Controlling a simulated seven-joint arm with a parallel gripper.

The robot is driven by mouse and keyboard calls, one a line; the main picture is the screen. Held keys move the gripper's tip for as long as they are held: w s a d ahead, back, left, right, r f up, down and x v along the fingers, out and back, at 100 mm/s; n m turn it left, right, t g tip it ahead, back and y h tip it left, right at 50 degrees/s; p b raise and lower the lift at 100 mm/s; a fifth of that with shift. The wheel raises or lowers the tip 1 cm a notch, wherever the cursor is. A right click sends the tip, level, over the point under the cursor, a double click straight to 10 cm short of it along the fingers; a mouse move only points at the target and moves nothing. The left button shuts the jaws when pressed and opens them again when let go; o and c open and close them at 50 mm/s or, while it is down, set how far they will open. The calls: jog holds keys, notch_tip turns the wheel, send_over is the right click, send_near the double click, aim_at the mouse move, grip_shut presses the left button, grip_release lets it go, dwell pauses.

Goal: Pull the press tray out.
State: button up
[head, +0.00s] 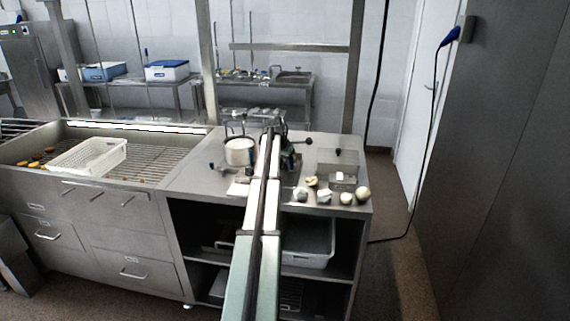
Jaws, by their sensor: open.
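My arm reaches from the bottom of the head view up over the steel counter (195,172). My gripper (271,134) is at its far end, small and seen from behind; its jaws are open and nothing shows held in them. A metal device with a dark-knobbed lever (296,142), which looks like the press, stands at the counter's back, right beside my gripper and partly hidden by my arm. I cannot make out the press tray or whether my gripper touches it.
A white cylindrical pot (240,152) stands left of my arm. Several pale round pieces (346,198) and a small metal box (343,181) lie on the right. A white perforated basket (90,157) sits in the sink area. Open shelves below hold a grey bin (318,243).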

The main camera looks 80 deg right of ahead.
grip_shut()
dwell(0.4)
